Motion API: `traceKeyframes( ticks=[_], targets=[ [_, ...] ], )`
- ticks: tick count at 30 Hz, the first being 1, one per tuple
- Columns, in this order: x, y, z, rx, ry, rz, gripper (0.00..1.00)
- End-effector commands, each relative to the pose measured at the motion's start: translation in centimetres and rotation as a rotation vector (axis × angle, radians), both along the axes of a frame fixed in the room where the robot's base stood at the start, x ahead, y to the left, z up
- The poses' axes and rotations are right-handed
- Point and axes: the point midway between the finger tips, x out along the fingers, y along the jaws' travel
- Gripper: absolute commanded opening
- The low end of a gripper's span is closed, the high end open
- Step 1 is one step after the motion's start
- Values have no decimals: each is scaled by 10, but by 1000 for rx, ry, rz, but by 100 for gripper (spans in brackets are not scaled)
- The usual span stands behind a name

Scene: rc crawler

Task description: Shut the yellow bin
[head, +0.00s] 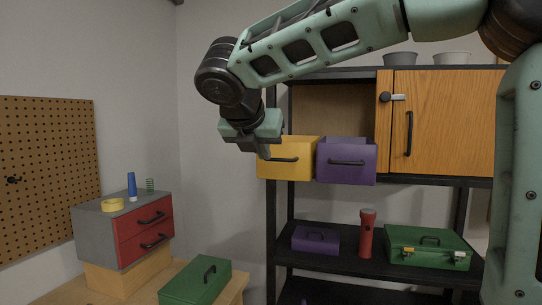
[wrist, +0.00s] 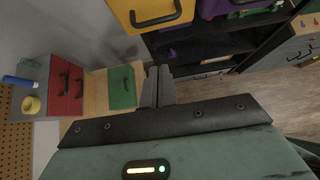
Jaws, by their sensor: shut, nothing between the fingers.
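The yellow bin (head: 290,163) sits on the upper shelf of the black rack, beside the purple bin (head: 345,162). It sticks out past the shelf front and has a dark handle on its face. In the wrist view the yellow bin (wrist: 150,14) shows at the top, with its handle toward me. My gripper (head: 264,150) is shut and empty, in front of the yellow bin's left part in the head view. In the wrist view my gripper's fingers (wrist: 158,84) are together, below the bin's handle in the picture. I cannot tell whether they touch the bin.
The purple bin also sticks out, right beside the yellow one. A wooden cabinet door (head: 440,120) is to the right. Below are a red flashlight (head: 367,234) and a green toolbox (head: 428,249). A grey-red drawer unit (head: 125,228) stands at left.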

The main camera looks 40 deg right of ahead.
Motion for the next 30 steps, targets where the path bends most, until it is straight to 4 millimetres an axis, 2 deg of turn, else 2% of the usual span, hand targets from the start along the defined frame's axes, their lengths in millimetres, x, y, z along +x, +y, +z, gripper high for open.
traceKeyframes(
  ticks=[8,12,17,30],
  targets=[
    [27,-35,-36,-1,4,-1,0],
    [40,-52,-28,1,1,-1,0],
    [48,-62,-28,2,1,-1,0],
    [50,-65,-28,2,0,2,0]
  ],
)
